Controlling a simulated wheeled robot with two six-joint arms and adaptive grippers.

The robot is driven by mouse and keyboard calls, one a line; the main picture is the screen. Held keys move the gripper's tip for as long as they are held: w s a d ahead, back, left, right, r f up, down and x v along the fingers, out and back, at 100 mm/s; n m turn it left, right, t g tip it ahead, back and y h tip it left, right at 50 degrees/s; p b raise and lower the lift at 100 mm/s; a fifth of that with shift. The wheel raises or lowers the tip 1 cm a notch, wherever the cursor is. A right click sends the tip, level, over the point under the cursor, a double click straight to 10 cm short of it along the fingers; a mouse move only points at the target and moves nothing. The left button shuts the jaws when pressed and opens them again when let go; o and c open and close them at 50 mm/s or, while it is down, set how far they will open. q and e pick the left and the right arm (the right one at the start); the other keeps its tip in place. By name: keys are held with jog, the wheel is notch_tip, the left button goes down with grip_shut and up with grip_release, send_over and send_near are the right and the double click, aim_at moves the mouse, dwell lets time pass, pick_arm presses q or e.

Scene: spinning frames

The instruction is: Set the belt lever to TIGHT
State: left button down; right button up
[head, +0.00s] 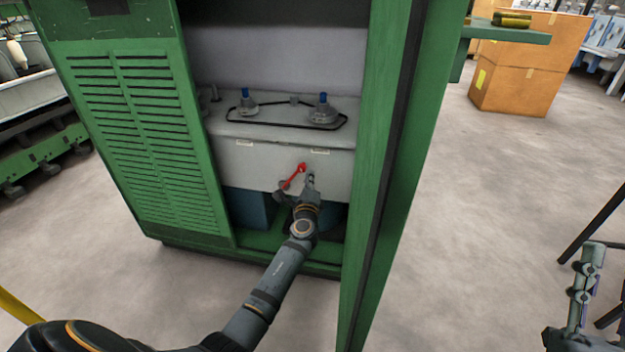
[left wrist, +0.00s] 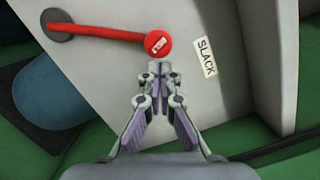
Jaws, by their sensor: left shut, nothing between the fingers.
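The red belt lever (head: 293,177) is on the light grey panel inside the green cabinet. Its round knob (left wrist: 158,43) and red arm (left wrist: 105,33) fill the upper left wrist view. The arm runs from a dark pivot (left wrist: 60,25) toward the side with the SLACK label (left wrist: 206,57). My left gripper (head: 311,175) is shut and empty. Its fingertips (left wrist: 158,66) are just below the knob in the wrist view; I cannot tell whether they touch it. My right gripper (head: 591,250) is at the far right of the head view, away from the cabinet; its jaw state is unclear.
The cabinet's slatted panel (head: 140,135) stands left of the opening and a green edge panel (head: 385,190) right of it. A black belt (head: 275,122) loops around two blue-topped pulleys above the lever. Cardboard boxes (head: 522,75) stand behind right; floor between is clear.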

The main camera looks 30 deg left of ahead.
aim_at(302, 164)
jog(key=shift+w+f, duration=0.1)
dwell(0.3)
